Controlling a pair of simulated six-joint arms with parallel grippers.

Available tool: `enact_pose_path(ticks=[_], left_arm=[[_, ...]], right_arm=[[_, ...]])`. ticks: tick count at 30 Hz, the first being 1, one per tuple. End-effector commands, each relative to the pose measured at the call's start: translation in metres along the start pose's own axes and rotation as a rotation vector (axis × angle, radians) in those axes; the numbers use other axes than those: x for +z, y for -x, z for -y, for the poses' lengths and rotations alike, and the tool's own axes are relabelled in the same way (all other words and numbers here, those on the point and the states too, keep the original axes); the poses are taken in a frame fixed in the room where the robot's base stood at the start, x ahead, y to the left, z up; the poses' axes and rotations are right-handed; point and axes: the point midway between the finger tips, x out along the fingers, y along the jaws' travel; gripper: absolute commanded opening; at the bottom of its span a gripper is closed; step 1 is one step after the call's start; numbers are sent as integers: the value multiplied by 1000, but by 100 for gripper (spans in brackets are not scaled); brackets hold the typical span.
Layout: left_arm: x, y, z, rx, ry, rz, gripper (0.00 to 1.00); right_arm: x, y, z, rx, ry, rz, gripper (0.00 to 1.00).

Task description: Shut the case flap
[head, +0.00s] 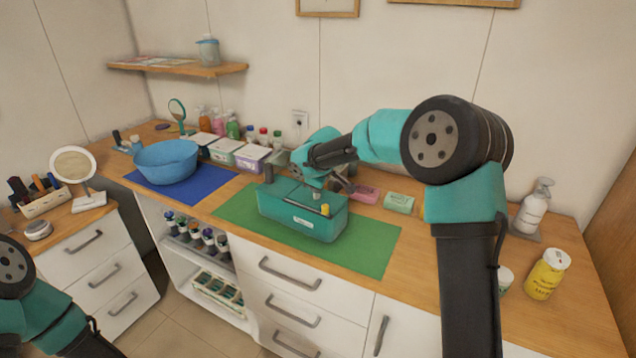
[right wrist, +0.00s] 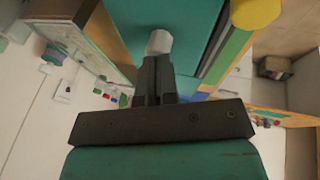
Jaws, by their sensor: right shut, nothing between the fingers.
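The teal case (head: 302,222) stands on a green mat (head: 372,248) on the counter. A yellow knob (head: 325,210) sits at its right end; a yellow round piece (right wrist: 255,14) also shows in the right wrist view. My right gripper (head: 316,187) is shut and empty, pointing down just over the top of the case. In the right wrist view its fingers (right wrist: 157,72) end at a small pale knob (right wrist: 158,42) in front of the teal surface (right wrist: 195,30). I cannot tell the exact angle of the flap, or whether the fingers touch it. My left gripper is out of view.
A blue bowl (head: 167,163) on a blue mat (head: 206,192) stands left of the case. Lidded boxes and bottles line the back. A yellow can (head: 547,274) stands at the far right.

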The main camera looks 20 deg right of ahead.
Motion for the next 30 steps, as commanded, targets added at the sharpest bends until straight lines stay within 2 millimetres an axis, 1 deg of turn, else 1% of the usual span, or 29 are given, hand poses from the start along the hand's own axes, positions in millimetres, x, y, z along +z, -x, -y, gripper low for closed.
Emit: enact_pose_path(ticks=[6, 15, 19, 23, 26, 29, 30], left_arm=[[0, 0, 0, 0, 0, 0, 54], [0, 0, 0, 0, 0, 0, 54], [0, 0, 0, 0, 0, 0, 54], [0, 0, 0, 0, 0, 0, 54], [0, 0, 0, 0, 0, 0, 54], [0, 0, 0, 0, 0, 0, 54], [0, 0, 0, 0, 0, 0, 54]], right_arm=[[2, -3, -6, 0, 0, 1, 0], [2, -3, -6, -1, 1, 1, 0], [2, 1, -8, 1, 0, 1, 0], [0, 11, -12, 3, -3, -1, 0], [-2, 24, -17, 5, -6, 0, 0], [-4, 42, -22, 5, -9, 0, 0], [-4, 50, -18, 5, -7, 0, 0]])
